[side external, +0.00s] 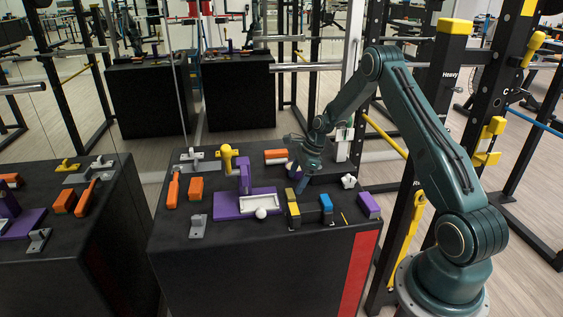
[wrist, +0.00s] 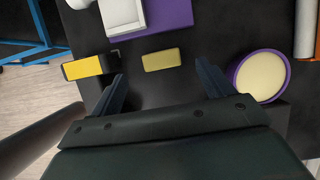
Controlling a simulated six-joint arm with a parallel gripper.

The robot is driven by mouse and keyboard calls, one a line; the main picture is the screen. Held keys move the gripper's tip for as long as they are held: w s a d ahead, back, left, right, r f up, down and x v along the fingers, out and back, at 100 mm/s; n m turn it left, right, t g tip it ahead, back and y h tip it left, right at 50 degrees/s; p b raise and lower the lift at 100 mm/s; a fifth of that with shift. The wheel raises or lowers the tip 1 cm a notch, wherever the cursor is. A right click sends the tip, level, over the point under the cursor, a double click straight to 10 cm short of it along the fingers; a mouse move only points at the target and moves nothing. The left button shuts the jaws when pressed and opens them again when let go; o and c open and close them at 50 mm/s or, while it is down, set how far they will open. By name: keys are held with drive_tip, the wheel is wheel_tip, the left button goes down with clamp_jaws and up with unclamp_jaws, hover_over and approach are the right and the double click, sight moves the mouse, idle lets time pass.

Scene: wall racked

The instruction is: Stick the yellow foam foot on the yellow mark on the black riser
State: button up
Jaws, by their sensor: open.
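The yellow foam foot (wrist: 162,60) is a small flat block lying on the black table top in the wrist view. It also shows in the side view (side external: 290,193). The black riser (wrist: 75,71) has a yellow mark (wrist: 90,66) on top and stands left of the foot, apart from it. In the side view the riser (side external: 293,222) is near the table's front edge. My gripper (wrist: 160,70) is open and empty, above the table, its fingertips to either side of the foot in the picture. In the side view, my gripper (side external: 303,180) is close behind the foot.
A purple base with a white tray (side external: 260,202) and a white ball (side external: 261,213) sit beside the riser. A blue-topped block (side external: 326,203) stands on its other side. A round purple dish (wrist: 260,76) lies right of my fingers. A purple block (side external: 368,205) is at the right edge.

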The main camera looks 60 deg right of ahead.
sight(291, 193)
drive_tip(key=shift+f, duration=0.1)
drive_tip(key=shift+x, duration=2.55)
drive_tip(key=shift+d, duration=0.15)
drive_tip(key=c, duration=1.1)
